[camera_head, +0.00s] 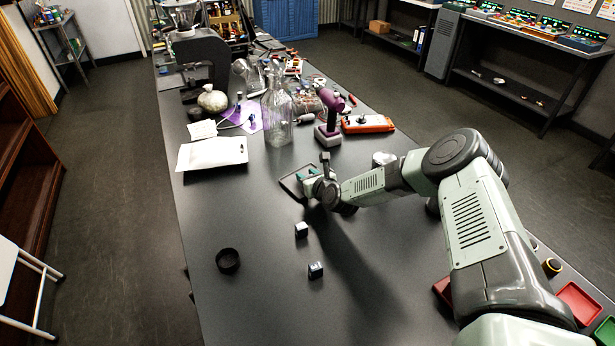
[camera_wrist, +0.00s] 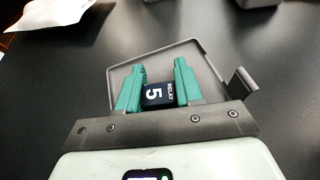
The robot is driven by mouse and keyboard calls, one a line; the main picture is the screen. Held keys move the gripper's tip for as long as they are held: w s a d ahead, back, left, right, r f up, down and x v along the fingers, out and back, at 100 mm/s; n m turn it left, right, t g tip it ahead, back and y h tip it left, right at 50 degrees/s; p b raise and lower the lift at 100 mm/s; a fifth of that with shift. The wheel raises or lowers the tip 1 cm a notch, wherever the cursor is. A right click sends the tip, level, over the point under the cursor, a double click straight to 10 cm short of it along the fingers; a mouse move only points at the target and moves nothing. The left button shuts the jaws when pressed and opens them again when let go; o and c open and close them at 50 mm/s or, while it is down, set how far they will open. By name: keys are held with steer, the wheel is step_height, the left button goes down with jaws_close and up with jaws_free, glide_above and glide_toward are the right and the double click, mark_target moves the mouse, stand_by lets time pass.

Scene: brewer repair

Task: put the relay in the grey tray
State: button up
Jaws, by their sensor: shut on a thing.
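The relay (camera_wrist: 158,95) is a small dark block with white lettering "RELAY" and a "5". My gripper (camera_wrist: 161,72) has green fingers and is shut on the relay, with one finger on each side. The grey tray (camera_wrist: 124,75) is a shallow square with a thin raised rim, and it lies behind and below the fingers in the wrist view. In the head view the tray (camera_head: 289,184) shows partly, beside and under my gripper (camera_head: 308,176). The relay is not clear in the head view. I cannot tell whether it touches the tray floor.
Two small dark cubes (camera_head: 301,230) (camera_head: 316,270) and a black ring (camera_head: 228,260) lie on the near table.

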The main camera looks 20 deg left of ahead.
steer(key=shift+f, duration=0.1)
steer(key=o, duration=1)
steer(key=v, duration=1.2)
